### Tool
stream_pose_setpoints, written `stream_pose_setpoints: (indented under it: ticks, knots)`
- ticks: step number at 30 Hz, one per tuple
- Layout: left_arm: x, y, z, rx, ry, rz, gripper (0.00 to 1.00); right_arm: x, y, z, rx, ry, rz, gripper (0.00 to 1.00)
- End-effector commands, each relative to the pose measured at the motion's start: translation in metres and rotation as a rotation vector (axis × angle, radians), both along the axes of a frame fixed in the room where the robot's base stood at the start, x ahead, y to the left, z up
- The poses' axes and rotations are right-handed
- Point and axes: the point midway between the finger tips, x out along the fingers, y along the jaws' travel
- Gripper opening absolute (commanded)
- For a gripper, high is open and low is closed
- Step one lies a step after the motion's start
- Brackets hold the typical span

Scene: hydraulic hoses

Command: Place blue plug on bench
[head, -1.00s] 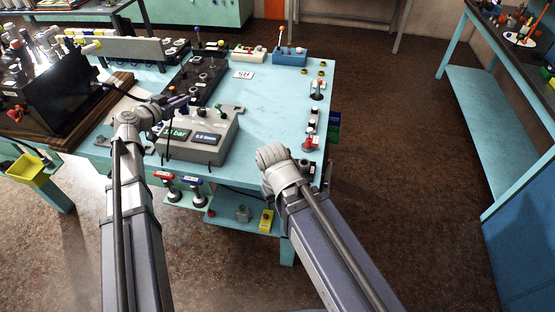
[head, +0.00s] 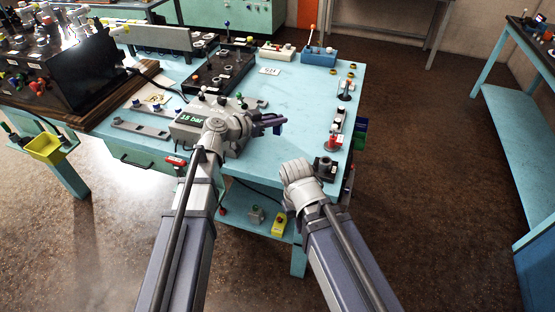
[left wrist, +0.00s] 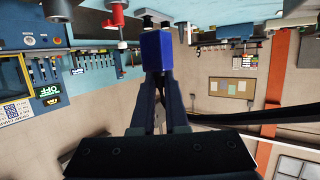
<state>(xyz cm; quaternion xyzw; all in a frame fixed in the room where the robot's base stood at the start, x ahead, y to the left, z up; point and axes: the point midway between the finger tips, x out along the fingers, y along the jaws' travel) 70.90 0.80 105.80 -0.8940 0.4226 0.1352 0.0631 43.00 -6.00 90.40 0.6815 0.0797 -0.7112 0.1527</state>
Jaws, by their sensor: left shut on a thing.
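My left gripper (head: 268,121) is shut on the blue plug (head: 278,128), which shows as a small dark blue block at its fingertips. In the left wrist view the blue plug (left wrist: 156,48) is a blue block between the two dark fingers. In the head view the plug appears over the light blue bench (head: 295,98), right of the grey gauge box (head: 190,120). I cannot tell its exact height above the top. The right arm ends in a grey wrist at the bench's front edge; its gripper fingers are hidden.
A red-based fitting (head: 333,141) and a dark block (head: 325,167) line the bench's right edge. A black manifold (head: 220,70) stands further back. The bench middle is largely clear.

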Motion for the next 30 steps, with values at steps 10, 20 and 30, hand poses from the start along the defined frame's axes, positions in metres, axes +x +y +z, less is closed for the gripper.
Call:
stream_pose_setpoints:
  ticks: [10,20,30]
  knots:
    - [0.0,0.0,-0.03,0.0,0.0,0.001,0.0,0.0,0.0,-0.03,0.0,0.0,0.0,0.0]
    - [0.0,0.001,-0.064,0.0,0.001,0.001,0.0,0.0,0.0,-0.064,0.0,0.0,0.0,0.0]
    - [0.0,0.001,-0.083,0.0,0.001,0.001,0.0,0.0,0.0,-0.083,0.0,0.0,0.0,0.0]
